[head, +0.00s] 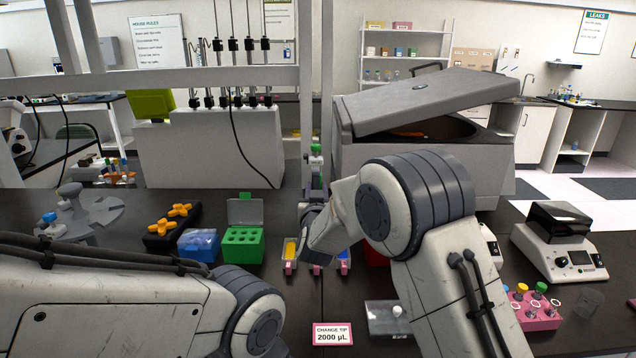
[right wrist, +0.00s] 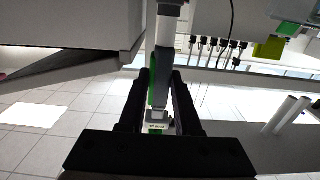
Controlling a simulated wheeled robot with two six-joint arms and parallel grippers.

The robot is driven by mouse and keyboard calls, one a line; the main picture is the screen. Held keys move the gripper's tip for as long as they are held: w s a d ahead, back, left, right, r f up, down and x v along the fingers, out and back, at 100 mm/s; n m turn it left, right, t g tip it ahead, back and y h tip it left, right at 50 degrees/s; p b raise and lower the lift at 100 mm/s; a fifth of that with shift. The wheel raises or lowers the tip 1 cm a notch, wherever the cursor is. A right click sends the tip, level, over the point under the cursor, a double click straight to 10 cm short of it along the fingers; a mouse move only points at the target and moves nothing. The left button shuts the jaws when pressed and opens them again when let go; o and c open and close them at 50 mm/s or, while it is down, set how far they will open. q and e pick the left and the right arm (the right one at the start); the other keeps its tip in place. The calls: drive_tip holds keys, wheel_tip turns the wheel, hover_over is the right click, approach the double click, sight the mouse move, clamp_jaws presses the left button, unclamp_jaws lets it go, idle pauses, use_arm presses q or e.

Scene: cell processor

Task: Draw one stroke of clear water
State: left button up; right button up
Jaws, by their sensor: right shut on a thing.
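My right gripper (head: 315,193) is shut on a pipette (head: 316,162) with a green top, held upright at the middle of the bench. In the right wrist view the pipette (right wrist: 158,85), white and grey with green parts, stands between the two dark fingers. I cannot make out clear water or the pipette's tip. My left arm crosses the lower left; its gripper is out of view.
A green tip box (head: 243,240) with raised lid, a blue box (head: 199,244) and a black tray (head: 172,226) stand left. A grey centrifuge (head: 430,100) stands behind right. A pink tube rack (head: 540,322) and a card (head: 333,335) reading "CHANGE TIP 2000 µL" lie nearer.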

use_arm(q)
wheel_tip(320, 180, down, 2)
drive_tip(key=shift+b, duration=0.5)
use_arm(e)
wheel_tip(320, 180, down, 3)
drive_tip(key=shift+f, duration=0.1)
use_arm(q)
drive_tip(key=shift+f, duration=0.2)
use_arm(e)
drive_tip(key=shift+s, duration=0.1)
use_arm(q)
drive_tip(key=shift+f+b, duration=0.1)
drive_tip(key=shift+b, duration=0.2)
